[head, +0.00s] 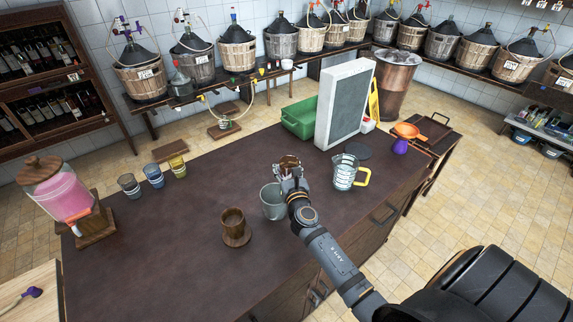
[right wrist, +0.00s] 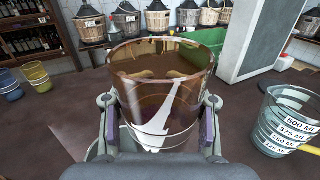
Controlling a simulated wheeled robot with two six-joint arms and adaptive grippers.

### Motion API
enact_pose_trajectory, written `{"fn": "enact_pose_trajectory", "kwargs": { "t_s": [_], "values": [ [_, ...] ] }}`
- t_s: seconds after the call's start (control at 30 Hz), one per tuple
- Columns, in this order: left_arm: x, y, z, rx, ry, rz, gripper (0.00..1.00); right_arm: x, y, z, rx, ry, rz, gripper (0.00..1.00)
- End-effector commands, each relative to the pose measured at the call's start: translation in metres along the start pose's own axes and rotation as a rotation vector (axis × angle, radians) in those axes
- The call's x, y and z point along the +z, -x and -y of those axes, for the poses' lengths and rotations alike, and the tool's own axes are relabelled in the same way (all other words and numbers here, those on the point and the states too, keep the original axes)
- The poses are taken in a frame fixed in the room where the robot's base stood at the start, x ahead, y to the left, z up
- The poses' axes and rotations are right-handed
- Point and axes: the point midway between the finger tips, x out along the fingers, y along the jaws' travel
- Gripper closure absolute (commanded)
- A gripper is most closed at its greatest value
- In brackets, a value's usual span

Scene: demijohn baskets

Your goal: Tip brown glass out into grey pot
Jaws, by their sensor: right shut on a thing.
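My right gripper (head: 290,174) is shut on the brown glass (head: 289,161), holding it above the counter. In the right wrist view the brown glass (right wrist: 161,90) is see-through amber, about upright, its rim facing up, between the two fingers. Whether it holds liquid I cannot tell for sure. The grey pot (head: 271,203) stands on the counter, just below and left of the gripper in the head view, partly hidden by my right arm. The glass is apart from the pot. My left gripper is not in view.
A brown cup on a round base (head: 233,221) stands left of the pot. A measuring jug with yellow handle (head: 345,172) stands to the right. Behind are a green bin (head: 299,116) and a grey upright panel (head: 341,108). Small tumblers and a pink dispenser (head: 66,192) stand left.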

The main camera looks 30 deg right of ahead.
Motion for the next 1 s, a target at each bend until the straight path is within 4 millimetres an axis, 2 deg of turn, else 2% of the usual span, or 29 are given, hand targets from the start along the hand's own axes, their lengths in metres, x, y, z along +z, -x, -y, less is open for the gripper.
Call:
{"fn": "enact_pose_trajectory", "kwargs": {
  "t_s": [0.03, 0.3, 0.33, 0.37, 0.53, 0.8, 1.0],
  "values": [
    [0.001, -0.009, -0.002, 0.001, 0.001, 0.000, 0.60, -0.009, 0.000, 0.000, 0.000, 0.000, 0.001, 1.00],
    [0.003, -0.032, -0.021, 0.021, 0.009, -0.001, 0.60, -0.031, 0.000, 0.001, 0.000, 0.000, 0.002, 1.00],
    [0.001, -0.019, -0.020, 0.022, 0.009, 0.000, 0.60, -0.020, -0.001, 0.004, 0.000, 0.054, 0.002, 1.00],
    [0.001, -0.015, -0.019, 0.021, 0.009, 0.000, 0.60, -0.017, -0.001, 0.006, 0.000, 0.103, 0.002, 1.00],
    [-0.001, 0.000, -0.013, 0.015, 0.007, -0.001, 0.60, -0.014, 0.000, 0.018, -0.001, 0.407, 0.000, 1.00],
    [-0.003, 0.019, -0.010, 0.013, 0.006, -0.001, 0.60, -0.029, 0.000, 0.027, 0.000, 1.143, -0.003, 1.00],
    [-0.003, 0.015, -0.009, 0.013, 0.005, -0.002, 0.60, -0.031, 0.000, 0.027, -0.001, 1.141, 0.000, 1.00]
  ]
}}
